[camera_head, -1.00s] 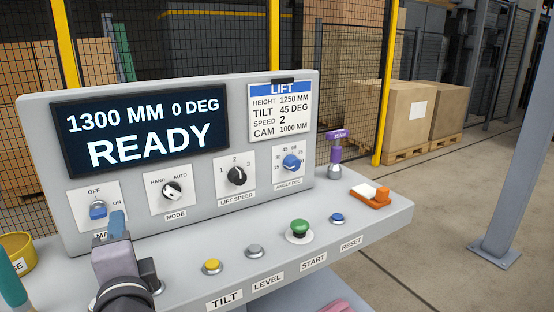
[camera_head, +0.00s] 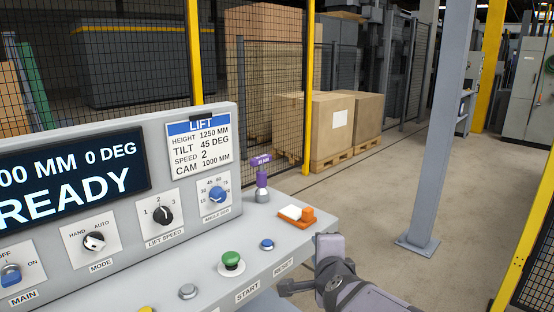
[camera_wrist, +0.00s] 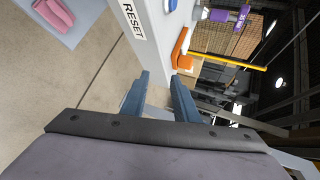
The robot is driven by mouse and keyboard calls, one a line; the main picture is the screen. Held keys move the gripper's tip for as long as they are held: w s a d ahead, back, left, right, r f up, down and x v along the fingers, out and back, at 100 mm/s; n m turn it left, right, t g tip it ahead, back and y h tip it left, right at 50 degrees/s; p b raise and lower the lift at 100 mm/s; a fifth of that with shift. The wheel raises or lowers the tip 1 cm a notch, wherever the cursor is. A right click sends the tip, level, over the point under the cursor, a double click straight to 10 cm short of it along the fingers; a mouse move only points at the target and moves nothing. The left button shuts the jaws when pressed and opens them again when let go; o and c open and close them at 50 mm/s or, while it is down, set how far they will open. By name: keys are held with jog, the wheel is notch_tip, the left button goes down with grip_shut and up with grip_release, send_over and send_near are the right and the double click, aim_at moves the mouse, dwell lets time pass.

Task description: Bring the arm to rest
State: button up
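My gripper (camera_wrist: 159,80) shows in the wrist view with its two blue-grey fingers apart and nothing between them. In the head view the grey end of my arm (camera_head: 332,262) is off the right front edge of the control console (camera_head: 325,222), over the floor. The fingers are not clear in that view. The display (camera_head: 75,175), cut off at the left, reads "READY". The console has a black lift speed knob (camera_head: 163,215), a blue angle knob (camera_head: 217,195), a green start button (camera_head: 231,259) and a blue reset button (camera_head: 267,244).
A purple-topped post (camera_head: 262,175) and an orange holder with a white block (camera_head: 297,217) stand at the console's right end. A grey column (camera_head: 436,130) rises from the floor beyond. Boxes on a pallet (camera_head: 330,165) stand behind. The floor right of the console is largely clear.

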jog(key=s+f+n+g+y+b, duration=0.1)
jog(key=s+f+n+g+b, duration=0.15)
jog(key=s+f+n, duration=0.55)
jog(key=s+f+n+g+y+b, duration=0.15)
jog(key=s+f+g, duration=0.25)
jog(key=f, duration=0.7)
jog(key=s+d+f+n+g+h+b, duration=0.1)
jog(key=s+d+f+n+g, duration=0.3)
jog(key=s, duration=0.4)
jog(key=s+d+f+n+g+h+b, duration=0.1)
jog(key=s+d+f+n+g+h, duration=0.2)
jog(key=s+f, duration=0.35)
notch_tip(320, 180, up, 28)
jog(key=a+n+y+p, duration=0.1)
jog(key=p, duration=2.6)
jog(key=shift+s+a+p, duration=0.2)
jog(key=shift+s+p, duration=0.05)
jog(key=shift+p, duration=0.05)
jog(key=shift+o, duration=0.5)
jog(key=shift+f, duration=0.15)
